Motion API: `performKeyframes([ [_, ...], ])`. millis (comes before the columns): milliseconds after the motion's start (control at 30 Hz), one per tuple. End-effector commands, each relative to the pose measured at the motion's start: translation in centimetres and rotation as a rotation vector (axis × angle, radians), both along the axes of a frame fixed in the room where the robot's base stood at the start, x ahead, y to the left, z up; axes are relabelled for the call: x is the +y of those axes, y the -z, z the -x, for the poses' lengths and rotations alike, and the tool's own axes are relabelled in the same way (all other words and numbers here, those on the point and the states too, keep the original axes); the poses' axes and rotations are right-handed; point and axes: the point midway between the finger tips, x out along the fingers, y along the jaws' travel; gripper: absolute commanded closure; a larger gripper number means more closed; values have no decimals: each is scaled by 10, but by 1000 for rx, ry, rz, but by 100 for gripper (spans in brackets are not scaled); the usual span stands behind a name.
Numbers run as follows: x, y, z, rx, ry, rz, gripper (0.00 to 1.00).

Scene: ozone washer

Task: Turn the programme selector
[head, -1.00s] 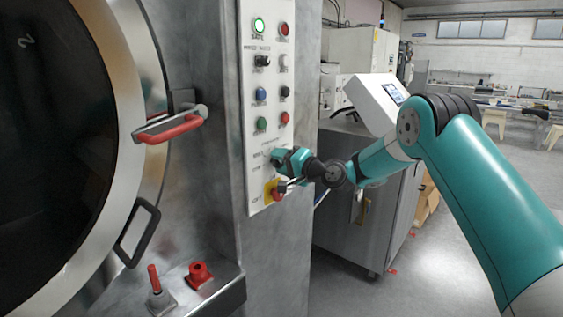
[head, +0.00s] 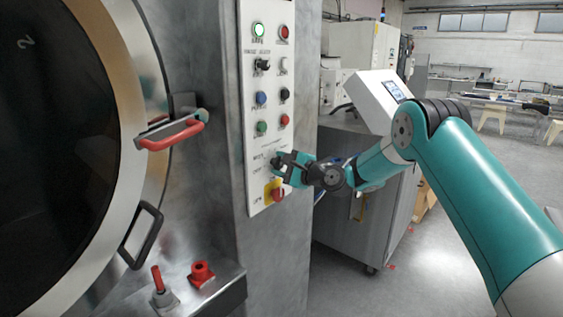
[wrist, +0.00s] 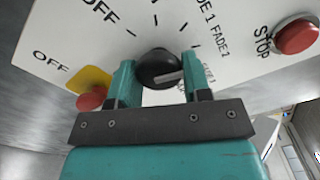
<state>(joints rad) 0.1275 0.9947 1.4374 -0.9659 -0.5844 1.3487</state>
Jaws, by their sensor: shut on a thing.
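The programme selector is a round black knob (wrist: 157,66) on the white control panel (wrist: 215,20), with tick marks and printed labels such as OFF and FADE around it. Its pale pointer line lies towards the right finger in the wrist view. My gripper (wrist: 161,77) is shut on the knob, with one teal finger on each side. In the head view my gripper (head: 279,160) is at the lower part of the panel and hides the knob.
A red switch on a yellow plate (head: 277,191) sits just below my gripper. A red STOP button (wrist: 296,36) is on the wrist view's right. Coloured buttons line the panel above. A round door with a red handle (head: 172,135) stands at left; a grey cabinet (head: 350,215) stands at right.

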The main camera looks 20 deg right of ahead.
Motion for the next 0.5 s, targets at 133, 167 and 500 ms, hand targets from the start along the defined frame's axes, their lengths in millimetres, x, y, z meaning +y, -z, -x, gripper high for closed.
performKeyframes([
  [133, -2, 0, -1, 25, 5, -36, 79],
  [167, -2, 0, -1, 29, 5, -41, 79],
  [500, -2, 0, -1, 42, 5, -59, 79],
])
